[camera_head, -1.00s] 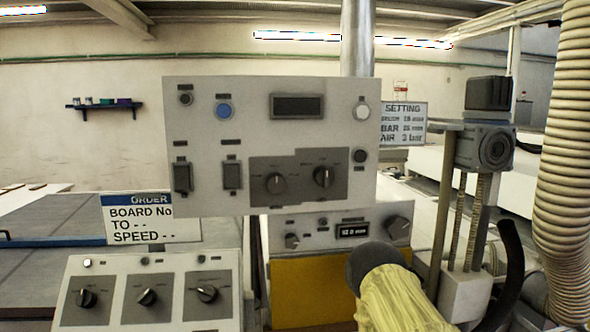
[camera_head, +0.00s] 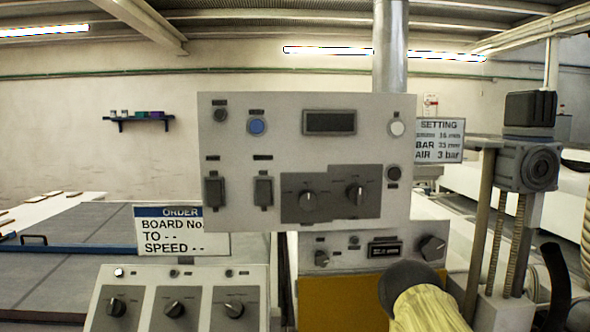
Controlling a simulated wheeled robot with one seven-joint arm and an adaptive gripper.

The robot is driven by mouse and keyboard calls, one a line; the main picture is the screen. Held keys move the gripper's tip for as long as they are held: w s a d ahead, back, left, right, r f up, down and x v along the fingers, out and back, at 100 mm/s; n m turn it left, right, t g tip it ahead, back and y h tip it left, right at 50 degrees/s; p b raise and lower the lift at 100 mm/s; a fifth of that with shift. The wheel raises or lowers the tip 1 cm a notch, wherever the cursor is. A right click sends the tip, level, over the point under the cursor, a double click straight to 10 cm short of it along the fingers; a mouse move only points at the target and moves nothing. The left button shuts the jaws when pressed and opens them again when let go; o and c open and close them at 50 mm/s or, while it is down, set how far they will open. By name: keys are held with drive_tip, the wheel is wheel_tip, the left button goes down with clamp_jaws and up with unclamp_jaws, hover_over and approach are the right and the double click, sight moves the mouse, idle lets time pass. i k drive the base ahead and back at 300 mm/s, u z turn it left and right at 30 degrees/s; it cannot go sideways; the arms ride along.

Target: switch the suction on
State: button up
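A grey control panel (camera_head: 240,105) faces me near the middle of the head view. It carries a blue round button (camera_head: 257,126), a white round button (camera_head: 397,128), black round buttons, a dark display (camera_head: 330,122), two rocker-like switches (camera_head: 214,191) (camera_head: 263,191) on the left and two rotary knobs (camera_head: 308,201) (camera_head: 355,196). Their labels are too small to read, so I cannot tell which control is for the suction. A yellow-covered arm part of mine with a dark round end shows at the bottom, right of centre. My gripper's fingers are not in view.
A lower panel with three knobs (camera_head: 172,307) stands at the bottom left. Another knob panel (camera_head: 340,236) sits below the main one. An ORDER sign (camera_head: 181,232) and a SETTING sign (camera_head: 440,141) flank the main panel. A motor unit on posts (camera_head: 528,165) stands at the right.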

sight(263, 187)
drive_tip(key=z, duration=2)
drive_tip(key=k, duration=1.05)
drive_tip(key=u, duration=1.95)
